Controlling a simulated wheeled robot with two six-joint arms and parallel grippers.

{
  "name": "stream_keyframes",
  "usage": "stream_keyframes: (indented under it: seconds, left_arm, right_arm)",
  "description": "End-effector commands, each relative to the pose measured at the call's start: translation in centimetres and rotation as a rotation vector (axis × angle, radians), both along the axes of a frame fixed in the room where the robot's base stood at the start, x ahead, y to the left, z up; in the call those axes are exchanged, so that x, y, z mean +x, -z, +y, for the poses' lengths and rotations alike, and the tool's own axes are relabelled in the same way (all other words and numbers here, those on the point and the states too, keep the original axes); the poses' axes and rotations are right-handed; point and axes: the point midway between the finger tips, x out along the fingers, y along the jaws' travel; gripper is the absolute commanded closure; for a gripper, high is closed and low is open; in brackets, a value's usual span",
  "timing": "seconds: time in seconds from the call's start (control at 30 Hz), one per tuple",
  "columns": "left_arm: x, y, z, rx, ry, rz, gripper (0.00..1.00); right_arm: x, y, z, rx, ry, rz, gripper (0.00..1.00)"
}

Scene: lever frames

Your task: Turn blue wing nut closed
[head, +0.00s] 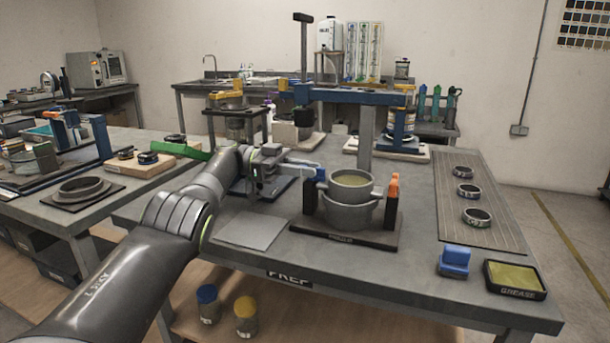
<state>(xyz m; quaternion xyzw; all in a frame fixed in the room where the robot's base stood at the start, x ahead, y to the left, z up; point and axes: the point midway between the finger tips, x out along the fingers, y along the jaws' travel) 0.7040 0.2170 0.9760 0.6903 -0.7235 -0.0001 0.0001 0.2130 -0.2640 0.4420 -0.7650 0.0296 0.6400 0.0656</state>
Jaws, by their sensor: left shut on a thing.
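A fixture (345,238) with a dark base stands on the main table. It holds a round grey two-part vessel (350,203) with greenish contents, between two dark posts. The blue wing nut (321,174) is at the top of the left post, small and partly covered by my gripper. An orange wing nut (393,184) stands on the right post. My left gripper (313,171) reaches in from the left and is shut on the blue wing nut. The exact angle of its wings is hard to tell. My right gripper is not in view.
A grey upright with a blue beam (350,97) rises behind the vessel. A grey plate (252,231) lies to the left of the fixture. A blue block (455,259), a grease tray (514,278) and a mat (476,232) with dark rings are on the right.

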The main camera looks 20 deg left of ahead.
Motion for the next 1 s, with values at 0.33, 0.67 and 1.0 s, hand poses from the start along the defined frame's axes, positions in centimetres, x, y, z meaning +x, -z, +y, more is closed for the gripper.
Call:
stream_keyframes:
  seconds: [0.33,0.67,1.0]
  left_arm:
    - [0.07,-0.57,0.08,-0.004,-0.005,-0.009,1.00]
    - [0.03,-0.37,0.03,-0.002,-0.002,-0.006,0.67]
    - [0.00,-1.01,-0.01,0.000,0.001,-0.005,0.67]
  right_arm:
    - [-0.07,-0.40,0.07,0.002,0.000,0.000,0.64]
    - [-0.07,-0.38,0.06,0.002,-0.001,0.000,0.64]
    - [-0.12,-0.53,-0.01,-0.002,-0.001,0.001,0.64]
